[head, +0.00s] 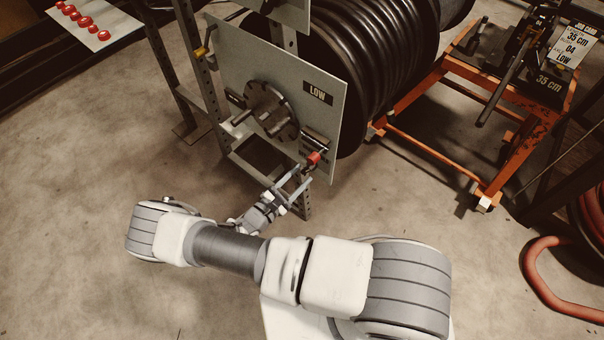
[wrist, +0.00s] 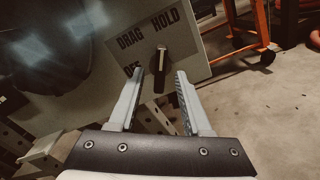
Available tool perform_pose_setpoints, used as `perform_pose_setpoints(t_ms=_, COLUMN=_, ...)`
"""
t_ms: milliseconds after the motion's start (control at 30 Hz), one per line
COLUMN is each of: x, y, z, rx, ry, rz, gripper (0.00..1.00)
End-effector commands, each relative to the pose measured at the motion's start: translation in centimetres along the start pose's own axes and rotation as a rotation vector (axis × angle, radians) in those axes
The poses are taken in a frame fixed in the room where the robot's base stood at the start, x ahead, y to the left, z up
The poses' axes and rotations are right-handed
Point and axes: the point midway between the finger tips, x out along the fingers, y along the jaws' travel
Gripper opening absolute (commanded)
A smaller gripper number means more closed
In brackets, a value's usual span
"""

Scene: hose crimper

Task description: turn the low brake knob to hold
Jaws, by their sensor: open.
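The low brake knob (wrist: 159,72) is black with a pale pointer line, on a panel labelled DRAG, HOLD and OFF in the wrist view. The line points up in the picture, nearer the HOLD label (wrist: 166,20) than the DRAG label (wrist: 130,39). My gripper (wrist: 160,76) is open, with one fingertip on each side of the knob and visible gaps on both sides. How deep the tips reach is unclear. In the head view my gripper (head: 300,178) is at the lower right corner of the panel marked LOW (head: 329,120).
A red piece (head: 313,158) shows at the panel corner close to the fingertips. A round hub with handles (head: 270,108) sits left of it. A large black hose reel (head: 375,60) is behind the panel. An orange cart (head: 515,160) stands right. The floor in front is clear.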

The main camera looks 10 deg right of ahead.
Motion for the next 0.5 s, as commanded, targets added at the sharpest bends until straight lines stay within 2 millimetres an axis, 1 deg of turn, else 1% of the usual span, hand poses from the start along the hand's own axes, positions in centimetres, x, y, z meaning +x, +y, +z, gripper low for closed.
perform_pose_setpoints(t_ms=400, x=-10.0, y=0.1, z=0.0, rx=0.001, ry=0.004, rz=0.001, gripper=0.49)
perform_pose_setpoints(t_ms=500, x=-12.2, y=0.1, z=0.0, rx=0.001, ry=0.004, rz=0.001, gripper=0.49)
